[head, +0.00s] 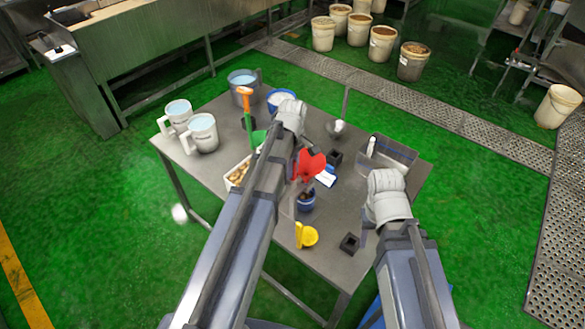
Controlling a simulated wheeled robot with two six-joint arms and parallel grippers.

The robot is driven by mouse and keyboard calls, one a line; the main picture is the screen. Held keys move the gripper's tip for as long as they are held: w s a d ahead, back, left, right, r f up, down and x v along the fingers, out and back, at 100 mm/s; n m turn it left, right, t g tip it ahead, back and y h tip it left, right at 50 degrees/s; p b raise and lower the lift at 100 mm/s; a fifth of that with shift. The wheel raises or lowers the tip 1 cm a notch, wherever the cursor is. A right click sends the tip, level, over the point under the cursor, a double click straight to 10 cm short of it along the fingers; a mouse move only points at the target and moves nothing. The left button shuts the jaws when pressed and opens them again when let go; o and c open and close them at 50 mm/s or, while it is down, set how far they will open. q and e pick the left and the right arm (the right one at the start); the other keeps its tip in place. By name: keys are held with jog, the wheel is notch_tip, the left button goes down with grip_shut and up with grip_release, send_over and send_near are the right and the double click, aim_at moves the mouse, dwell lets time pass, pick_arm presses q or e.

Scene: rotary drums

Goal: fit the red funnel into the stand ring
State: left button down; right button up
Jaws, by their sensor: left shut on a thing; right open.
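The red funnel (311,164) is near the middle of the grey table, beside the end of my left arm. My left gripper (298,166) is shut on it; the fingers are largely hidden by the arm. A small blue cup (306,202) is just below the funnel in the picture, with a thin upright rod (294,208) beside it. I cannot make out the stand ring clearly; it may be hidden by the funnel or arm. My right gripper (364,222) is open and empty over the right part of the table, apart from the funnel.
A yellow funnel (308,236) lies at the table's front, near a black square block (349,243). A grey bin (393,153) is at the right. The front right tabletop is partly clear.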

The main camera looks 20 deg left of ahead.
pick_arm(q)
jog(key=shift+f+b, duration=1.75)
jog(key=shift+f, duration=0.1)
jog(key=c, duration=0.7)
grip_release()
notch_tip(320, 180, up, 8)
jog(key=p, duration=0.8)
